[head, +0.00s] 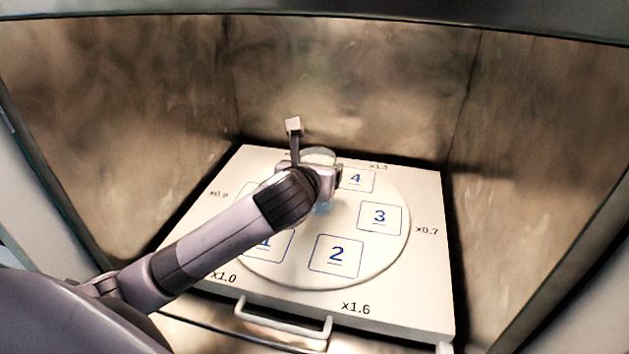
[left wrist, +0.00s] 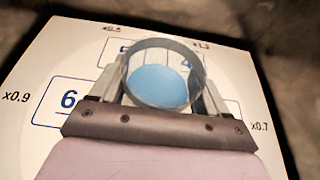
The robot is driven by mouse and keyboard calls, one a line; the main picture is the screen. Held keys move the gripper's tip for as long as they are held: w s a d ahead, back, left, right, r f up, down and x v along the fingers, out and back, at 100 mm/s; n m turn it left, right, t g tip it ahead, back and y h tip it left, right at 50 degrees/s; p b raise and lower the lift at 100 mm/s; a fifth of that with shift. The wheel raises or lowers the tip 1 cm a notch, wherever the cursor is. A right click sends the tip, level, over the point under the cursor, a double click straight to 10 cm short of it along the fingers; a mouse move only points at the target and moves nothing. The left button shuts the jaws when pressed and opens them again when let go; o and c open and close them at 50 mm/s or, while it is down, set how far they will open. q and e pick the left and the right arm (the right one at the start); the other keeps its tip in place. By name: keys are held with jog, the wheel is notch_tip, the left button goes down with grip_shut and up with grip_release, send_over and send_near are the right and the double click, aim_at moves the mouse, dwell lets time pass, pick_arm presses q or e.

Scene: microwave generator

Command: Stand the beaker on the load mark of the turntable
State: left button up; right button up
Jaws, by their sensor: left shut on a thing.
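The beaker (left wrist: 163,75) is a clear round glass with blue liquid, held between the two fingers of my left gripper (left wrist: 160,88). In the head view the beaker's pale rim (head: 318,154) shows just behind my left gripper (head: 318,166), which hides most of it. The turntable (head: 368,270) is a pale disc with numbered blue squares. Marks 2 (head: 336,255), 3 (head: 380,217) and 4 (head: 356,179) show clearly; mark 1 (head: 266,244) is partly behind my arm. Mark 6 (left wrist: 68,100) shows in the left wrist view. I cannot tell whether the beaker touches the disc. My right gripper is out of view.
A white square board (head: 425,290) lies around the disc, with factors such as x1.6 and x0.7 printed near its edges. Brown metal walls (head: 350,80) enclose the back and sides. A pale handle (head: 283,326) is at the front. The disc's front and right are clear.

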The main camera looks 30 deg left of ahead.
pick_arm(q)
jog(key=shift+f, duration=0.2)
jog(key=shift+r, duration=0.1)
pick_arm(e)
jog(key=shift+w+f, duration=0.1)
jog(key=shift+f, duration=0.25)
pick_arm(q)
jog(key=o, duration=1.3)
jog(key=shift+f, duration=0.25)
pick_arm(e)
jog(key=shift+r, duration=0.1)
pick_arm(q)
jog(key=shift+r, duration=0.2)
